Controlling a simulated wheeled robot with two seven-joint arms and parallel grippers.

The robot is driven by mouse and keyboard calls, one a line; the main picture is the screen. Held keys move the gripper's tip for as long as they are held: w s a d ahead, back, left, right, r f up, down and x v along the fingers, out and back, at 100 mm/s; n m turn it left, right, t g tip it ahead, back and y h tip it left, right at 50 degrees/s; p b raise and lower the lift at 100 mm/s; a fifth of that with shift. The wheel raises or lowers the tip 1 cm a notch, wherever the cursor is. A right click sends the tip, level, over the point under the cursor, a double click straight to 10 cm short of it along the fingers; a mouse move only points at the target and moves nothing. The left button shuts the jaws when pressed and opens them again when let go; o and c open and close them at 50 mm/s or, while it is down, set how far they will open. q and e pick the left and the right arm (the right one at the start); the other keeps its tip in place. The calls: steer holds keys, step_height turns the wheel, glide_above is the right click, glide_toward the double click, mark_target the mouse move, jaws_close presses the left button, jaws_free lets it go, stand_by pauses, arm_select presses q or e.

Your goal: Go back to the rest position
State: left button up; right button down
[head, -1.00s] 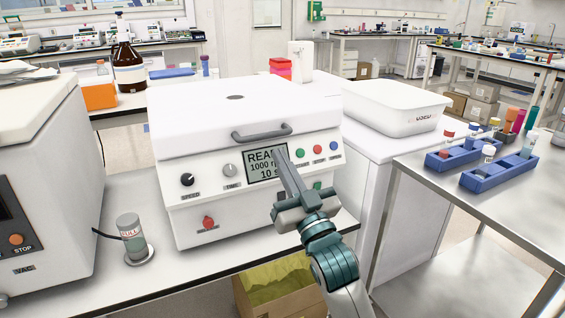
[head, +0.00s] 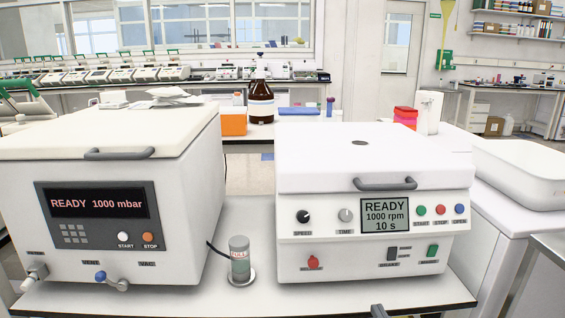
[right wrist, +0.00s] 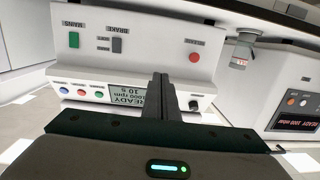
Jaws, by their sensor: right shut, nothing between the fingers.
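My right gripper (right wrist: 160,85) is shut and empty in the right wrist view, its fingers together in front of the white centrifuge-like machine (right wrist: 135,65), which appears upside down. In the head view only a dark tip of my right gripper (head: 378,311) shows at the bottom edge, below that machine (head: 300,180). The machine's lid is closed and its screen (head: 385,216) reads READY, 1000 rpm, 10 s. My left gripper is not in view.
A white vacuum unit (head: 20,190) reading READY 1000 mbar stands at left. A small capped vessel (head: 239,262) stands between the machines. A white basin (head: 520,170) is at right, with a metal table edge (head: 545,250) in front.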

steer(key=s+a+f+g, duration=0.2)
steer(key=s+f+g, duration=0.2)
steer(key=s+f, duration=0.5)
steer(key=s+a+f+n+g+y, duration=0.1)
steer(key=s+a+f+g, duration=0.15)
steer(key=s+f, duration=0.65)
steer(key=s+a+f+g, duration=0.2)
steer(key=s+f+g, duration=0.2)
steer(key=s+f, duration=0.5)
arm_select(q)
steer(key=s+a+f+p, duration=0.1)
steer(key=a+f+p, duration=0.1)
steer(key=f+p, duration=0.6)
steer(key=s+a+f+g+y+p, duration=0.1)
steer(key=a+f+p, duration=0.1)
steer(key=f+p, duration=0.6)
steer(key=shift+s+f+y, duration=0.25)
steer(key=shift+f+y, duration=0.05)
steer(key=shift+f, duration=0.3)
arm_select(e)
steer(key=s+d+f, duration=0.1)
steer(key=d+f, duration=0.1)
steer(key=f, duration=0.6)
steer(key=s+d+f+g+h, duration=0.1)
steer(key=s+d+f, duration=0.1)
steer(key=f, duration=0.6)
steer(key=shift+s, duration=0.15)
